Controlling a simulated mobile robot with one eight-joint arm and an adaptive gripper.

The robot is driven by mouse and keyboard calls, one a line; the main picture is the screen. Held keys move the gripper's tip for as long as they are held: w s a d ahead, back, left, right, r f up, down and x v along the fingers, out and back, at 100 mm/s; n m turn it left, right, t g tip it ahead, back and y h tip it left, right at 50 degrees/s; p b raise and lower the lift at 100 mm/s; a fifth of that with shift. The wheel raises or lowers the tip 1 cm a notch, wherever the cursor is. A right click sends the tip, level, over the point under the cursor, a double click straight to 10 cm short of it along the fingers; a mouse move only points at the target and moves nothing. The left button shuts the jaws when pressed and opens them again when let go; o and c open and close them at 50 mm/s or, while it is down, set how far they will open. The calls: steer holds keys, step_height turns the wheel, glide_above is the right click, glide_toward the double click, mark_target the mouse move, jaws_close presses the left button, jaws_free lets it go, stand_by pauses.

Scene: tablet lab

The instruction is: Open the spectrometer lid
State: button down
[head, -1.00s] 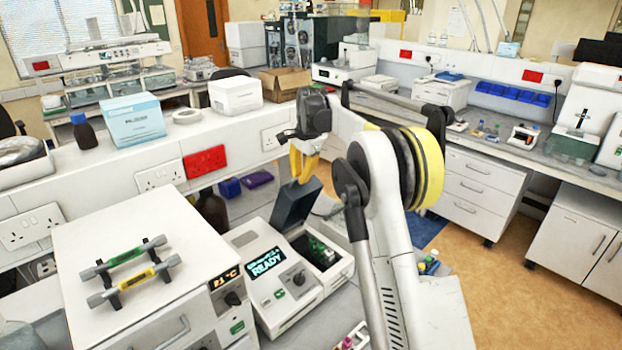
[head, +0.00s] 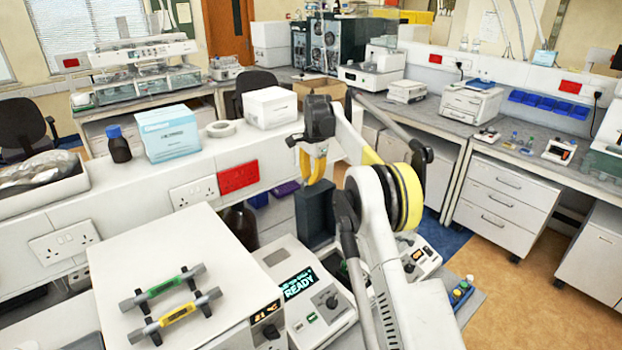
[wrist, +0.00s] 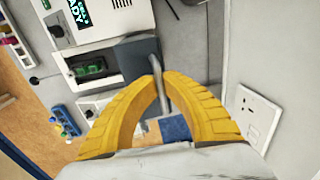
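The spectrometer (head: 275,255) is a white box with a lit "READY" screen. Its dark grey lid (head: 316,215) stands up, about upright, at the back of the sample well. My gripper (head: 314,166) is at the lid's top edge. In the wrist view the yellow fingers (wrist: 159,77) close around a thin grey bar at the lid (wrist: 136,58). The open sample well (wrist: 95,67) shows there, with green items inside. In the head view my arm hides part of the well and the machine's right side.
A white heater box (head: 180,250) with two handled bars on top stands left of the spectrometer. A raised white ledge with sockets and a red panel (head: 238,177) runs behind. A small rack of coloured vials (head: 461,292) lies to the right.

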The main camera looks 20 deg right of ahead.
steer(key=c, duration=1.6)
jaws_free()
steer(key=shift+o, duration=0.2)
step_height(320, 180, up, 12)
steer(key=s, duration=0.1)
steer(key=shift+s+d, duration=0.3)
steer(key=shift+s, duration=0.1)
